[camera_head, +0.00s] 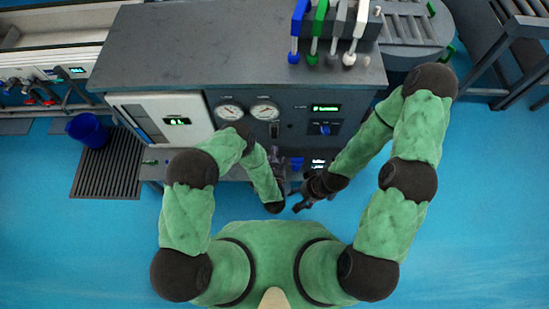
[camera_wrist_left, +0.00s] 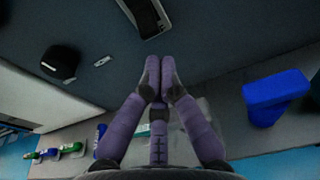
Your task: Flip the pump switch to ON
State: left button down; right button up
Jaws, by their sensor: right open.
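The grey console (camera_head: 298,105) has a small dark switch (camera_head: 275,130) below its two gauges. I take this as the pump switch; its position is too small to read. In the left wrist view a dark, light-edged switch housing (camera_wrist_left: 147,14) sits just beyond the fingertips, cut by the top edge. My left gripper (camera_head: 278,158) is in front of the console, below the switch. In its wrist view the purple fingers (camera_wrist_left: 159,78) are together, with nothing seen between them. My right gripper (camera_head: 300,206) is open, lower and to the right, away from the panel.
Two round gauges (camera_head: 247,112), a blue knob (camera_head: 325,128) and a green-lit display (camera_head: 326,107) are on the panel. A white unit (camera_head: 165,118) is at left. Colored handles (camera_head: 320,35) stand on top. A blue bucket (camera_head: 88,130) stands on the floor at left.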

aim_at(274, 135)
pick_arm(q)
jog(key=shift+w+f+b, duration=0.25)
jog(key=shift+w+b, duration=0.1)
jog(key=shift+w, duration=0.9)
jog(key=shift+w+f+b, duration=0.2)
jog(key=shift+w+b, duration=0.1)
jog(key=shift+w, duration=0.9)
pick_arm(e)
jog(key=shift+f, duration=0.9)
jog(key=shift+r, duration=0.1)
